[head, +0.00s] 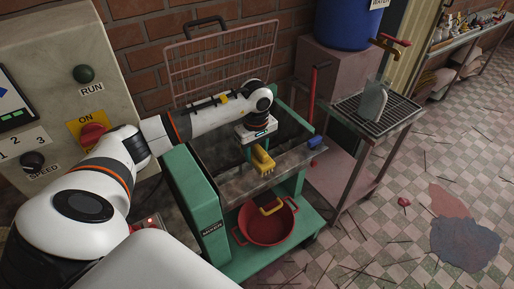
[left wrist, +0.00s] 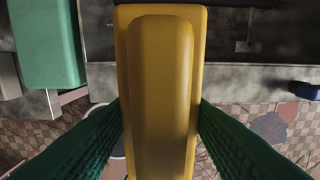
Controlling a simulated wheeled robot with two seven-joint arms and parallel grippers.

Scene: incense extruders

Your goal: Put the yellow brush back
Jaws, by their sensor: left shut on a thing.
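The yellow brush (head: 264,160) is between the green fingers of my left gripper (head: 256,149), above the grey front ledge (head: 225,167) of the green machine (head: 196,200). In the left wrist view the smooth yellow back of the brush (left wrist: 161,85) fills the middle, with a green finger on each side. The left gripper is shut on it. The head view shows pale bristles on its lower side. I cannot tell whether the bristles touch the ledge. My right gripper is not in view.
A blue object (head: 317,142) lies at the ledge's right end. A red basin (head: 262,228) with a yellow-and-dark item (head: 271,207) stands on the green lower shelf (head: 240,265). A wire rack (head: 222,62) rises behind. A grated stand (head: 378,112) holds a pale jug (head: 374,101) at right.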

